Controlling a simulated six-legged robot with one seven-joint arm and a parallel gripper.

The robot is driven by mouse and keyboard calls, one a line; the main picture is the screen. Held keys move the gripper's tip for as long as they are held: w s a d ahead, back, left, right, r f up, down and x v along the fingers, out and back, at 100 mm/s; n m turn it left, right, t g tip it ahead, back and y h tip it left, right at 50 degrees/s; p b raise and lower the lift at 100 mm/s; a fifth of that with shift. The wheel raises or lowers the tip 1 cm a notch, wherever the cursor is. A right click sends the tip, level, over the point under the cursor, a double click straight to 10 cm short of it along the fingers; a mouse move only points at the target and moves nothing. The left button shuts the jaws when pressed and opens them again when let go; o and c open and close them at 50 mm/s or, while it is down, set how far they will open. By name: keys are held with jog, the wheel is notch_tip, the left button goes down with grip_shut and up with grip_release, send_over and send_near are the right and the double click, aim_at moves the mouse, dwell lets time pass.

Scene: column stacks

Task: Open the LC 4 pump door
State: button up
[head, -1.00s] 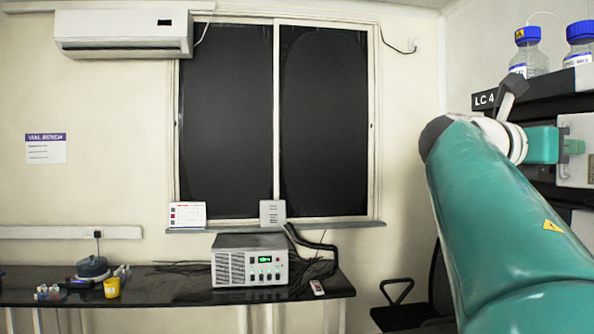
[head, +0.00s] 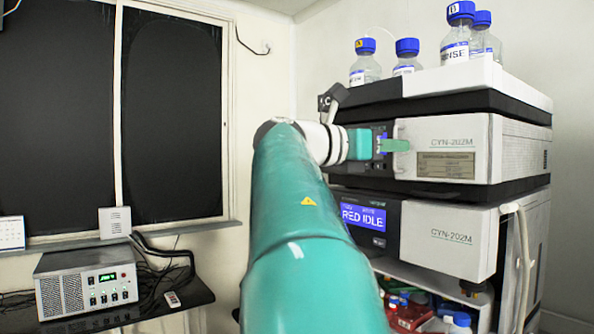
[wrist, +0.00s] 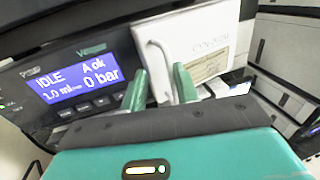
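The pump door (head: 452,135) is the pale front panel marked CYN-202M on the upper module of the stack. In the wrist view the door (wrist: 205,35) looks shut, beside the pump's lit display (wrist: 75,85) reading IDLE and 0 bar. A pale bar handle (wrist: 153,52) curves out along its left side. My gripper (wrist: 160,85) is open, its two green fingers apart on either side of the handle's lower part; contact is not visible. In the head view my gripper (head: 398,145) is at the door's left edge, and my arm hides part of the module.
A lower module (head: 450,240), also marked CYN-202M, has a display (head: 362,216) reading RED IDLE. Blue-capped bottles (head: 456,35) stand on the stack top. A pale tube (head: 522,250) hangs at the right. A bench with a grey power unit (head: 88,280) is at the left.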

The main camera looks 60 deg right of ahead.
jog(key=w+a+f+t, duration=0.3)
jog(key=w+a+f, duration=0.1)
jog(key=w+a, duration=0.5)
jog(key=shift+v, duration=0.85)
jog(key=shift+f, duration=0.15)
jog(key=shift+a+r+m+g+y, duration=0.75)
jog(key=shift+r+g, duration=1.25)
jog(key=shift+g, duration=0.4)
jog(key=x, duration=1.4)
jog(key=shift+s, duration=0.4)
grip_shut()
